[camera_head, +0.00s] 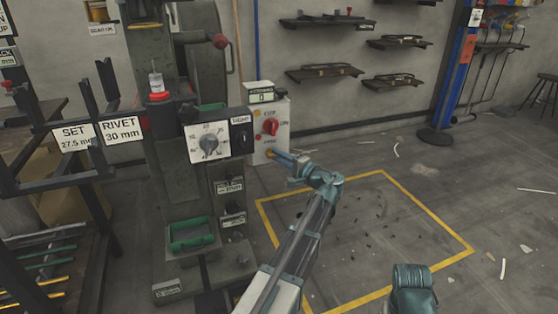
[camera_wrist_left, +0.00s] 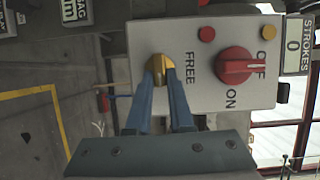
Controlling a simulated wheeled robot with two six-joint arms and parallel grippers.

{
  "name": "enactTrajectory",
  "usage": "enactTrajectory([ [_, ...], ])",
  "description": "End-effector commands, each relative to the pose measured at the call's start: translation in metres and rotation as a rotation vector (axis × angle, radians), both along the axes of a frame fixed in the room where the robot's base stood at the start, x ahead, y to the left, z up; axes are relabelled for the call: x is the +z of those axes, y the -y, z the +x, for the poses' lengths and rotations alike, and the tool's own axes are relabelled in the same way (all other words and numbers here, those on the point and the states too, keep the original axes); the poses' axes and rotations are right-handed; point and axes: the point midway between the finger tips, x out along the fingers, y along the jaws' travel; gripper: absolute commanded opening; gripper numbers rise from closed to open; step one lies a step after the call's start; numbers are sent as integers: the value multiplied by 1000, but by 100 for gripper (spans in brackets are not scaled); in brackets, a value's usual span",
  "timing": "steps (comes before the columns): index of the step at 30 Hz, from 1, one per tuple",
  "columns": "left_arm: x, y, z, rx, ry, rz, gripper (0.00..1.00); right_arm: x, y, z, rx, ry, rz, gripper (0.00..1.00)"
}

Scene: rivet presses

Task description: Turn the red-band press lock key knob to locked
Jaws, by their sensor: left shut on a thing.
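The press (camera_head: 205,120) stands at the left of the head view, with a red band (camera_head: 158,96) on it. A white control box (camera_head: 283,112) is on its right side. The box also shows in the left wrist view (camera_wrist_left: 210,90). The brass-yellow lock key knob (camera_wrist_left: 158,66) is on that box, beside the word FREE. My left gripper (camera_wrist_left: 166,75) is shut on the knob, one blue finger on each side. In the head view my left gripper (camera_head: 277,156) reaches the lower part of the box. The LOCKED marking cannot be made out.
A red ON/OFF switch (camera_head: 270,127) sits just above the key knob, and it shows in the wrist view too (camera_wrist_left: 236,66). A rack (camera_head: 85,140) with signs stands further left. Yellow-marked floor (camera_head: 420,205) is open to the right.

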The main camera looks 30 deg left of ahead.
Motion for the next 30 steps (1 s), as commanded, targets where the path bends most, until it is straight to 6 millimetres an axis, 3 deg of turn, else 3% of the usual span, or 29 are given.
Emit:
enactTrajectory([
  [19,-1,1,0,-1,-31,23,0,-4,0,0,1,0,0,84],
  [20,-1,1,0,-1,-31,23,25,-4,0,0,1,0,0,84],
  [24,-1,1,0,-1,-30,23,50,-4,0,0,1,0,0,84],
  [30,-1,0,0,-1,-30,24,50,-4,0,0,1,0,0,84],
])
